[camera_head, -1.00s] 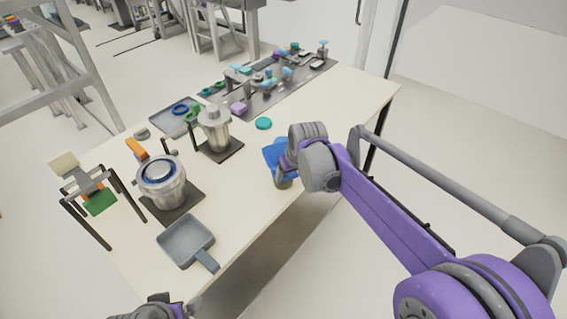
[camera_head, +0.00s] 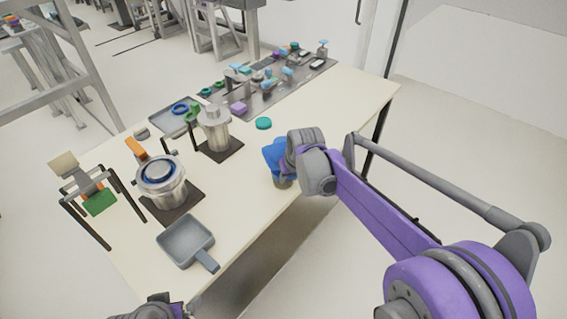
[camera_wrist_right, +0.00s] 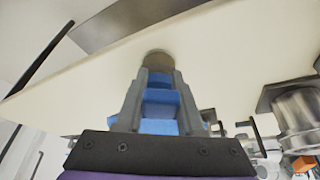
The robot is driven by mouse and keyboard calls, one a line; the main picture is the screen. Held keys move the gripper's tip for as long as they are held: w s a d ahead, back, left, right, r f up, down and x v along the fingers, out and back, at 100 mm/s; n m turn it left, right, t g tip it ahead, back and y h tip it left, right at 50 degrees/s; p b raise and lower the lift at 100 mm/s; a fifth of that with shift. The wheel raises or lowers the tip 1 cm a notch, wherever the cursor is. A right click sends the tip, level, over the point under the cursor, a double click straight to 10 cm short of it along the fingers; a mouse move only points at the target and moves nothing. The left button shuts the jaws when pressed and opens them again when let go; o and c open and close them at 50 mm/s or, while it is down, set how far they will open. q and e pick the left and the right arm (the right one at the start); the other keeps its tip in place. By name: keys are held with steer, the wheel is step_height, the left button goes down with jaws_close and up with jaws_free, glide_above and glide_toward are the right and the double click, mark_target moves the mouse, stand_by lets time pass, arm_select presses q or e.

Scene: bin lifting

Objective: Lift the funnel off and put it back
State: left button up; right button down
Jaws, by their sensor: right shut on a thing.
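A blue piece, which looks like the funnel (camera_head: 273,152), is at the table's front edge, partly hidden by my right wrist. A small grey-brown round thing (camera_head: 283,183) shows just below it. In the right wrist view, my right gripper (camera_wrist_right: 159,82) is shut on the blue funnel (camera_wrist_right: 160,103), which lies between its two grey fingers. The grey-brown round thing (camera_wrist_right: 157,60) shows just beyond the fingertips. I cannot tell whether the funnel touches it. Only a piece of my left arm shows at the bottom left; its fingers are not in view.
A grey dustpan-like tray (camera_head: 184,241) lies at the front left. Two metal pots, one with a blue ring (camera_head: 159,172) and one with a knob (camera_head: 214,128), stand on dark pads. A teal disc (camera_head: 263,123) lies behind the funnel. The table's right part is clear.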

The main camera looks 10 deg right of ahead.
step_height(320, 180, up, 10)
steer(key=shift+p, duration=0.35)
arm_select(q)
steer(key=shift+w+r+p, duration=0.3)
steer(key=shift+r+p, duration=0.15)
steer(key=shift+r, duration=0.35)
steer(key=shift+w+r+p, duration=0.35)
steer(key=shift+r+p, duration=0.05)
steer(key=shift+r, duration=0.35)
steer(key=shift+w+r+p, duration=0.3)
steer(key=shift+r+p, duration=0.15)
steer(key=shift+r, duration=0.35)
arm_select(e)
steer(key=shift+r, duration=2.55)
